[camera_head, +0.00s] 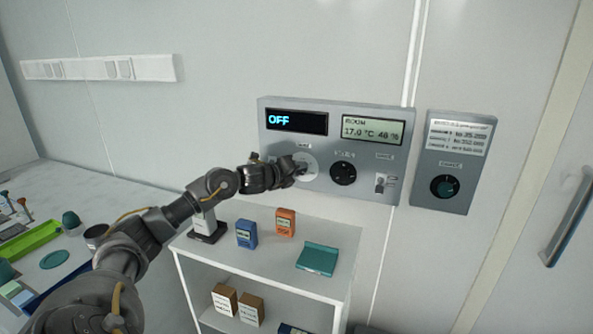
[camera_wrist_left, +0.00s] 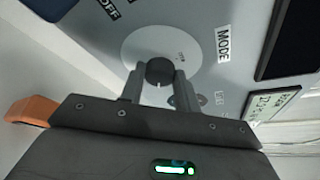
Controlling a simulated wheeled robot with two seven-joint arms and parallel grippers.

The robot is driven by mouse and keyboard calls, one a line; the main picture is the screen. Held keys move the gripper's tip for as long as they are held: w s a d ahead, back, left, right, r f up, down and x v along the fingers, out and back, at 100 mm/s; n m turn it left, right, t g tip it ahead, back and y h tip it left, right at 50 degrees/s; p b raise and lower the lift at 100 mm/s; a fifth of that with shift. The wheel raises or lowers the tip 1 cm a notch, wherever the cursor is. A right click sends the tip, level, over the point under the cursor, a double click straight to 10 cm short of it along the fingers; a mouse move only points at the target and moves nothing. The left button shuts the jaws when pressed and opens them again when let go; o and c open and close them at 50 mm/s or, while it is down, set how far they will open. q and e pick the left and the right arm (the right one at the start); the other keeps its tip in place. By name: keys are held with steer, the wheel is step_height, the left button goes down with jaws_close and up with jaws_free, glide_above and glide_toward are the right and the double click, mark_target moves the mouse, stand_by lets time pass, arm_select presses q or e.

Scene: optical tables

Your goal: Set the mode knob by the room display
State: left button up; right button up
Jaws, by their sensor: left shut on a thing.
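The mode knob (camera_wrist_left: 159,72) is small, dark and round, on a pale dial plate marked MODE in the left wrist view. My left gripper (camera_head: 299,169) is shut on the knob, one finger on each side of it. In the head view the gripper hides the knob, and only part of its pale dial (camera_head: 311,168) shows. The room display (camera_head: 372,130) reads ROOM, 17.0 °C and 48 %. A dark display (camera_head: 297,121) at the panel's upper left reads OFF in blue. My right gripper is out of view.
The grey panel also holds a black knob (camera_head: 343,173) and a switch (camera_head: 381,184). A separate box (camera_head: 453,163) with a dark green knob hangs to its right. Below stands a white shelf (camera_head: 330,235) with blue, orange and teal items. A cluttered table (camera_head: 75,250) is at left.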

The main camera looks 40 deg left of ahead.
arm_select(q)
steer(key=shift+m, duration=0.3)
stand_by(0.4)
steer(key=o, duration=1)
steer(key=shift+b+v, duration=1.85)
steer(key=shift+v, duration=3.55)
steer(key=shift+w+d, duration=0.15)
steer(key=shift+d, duration=0.1)
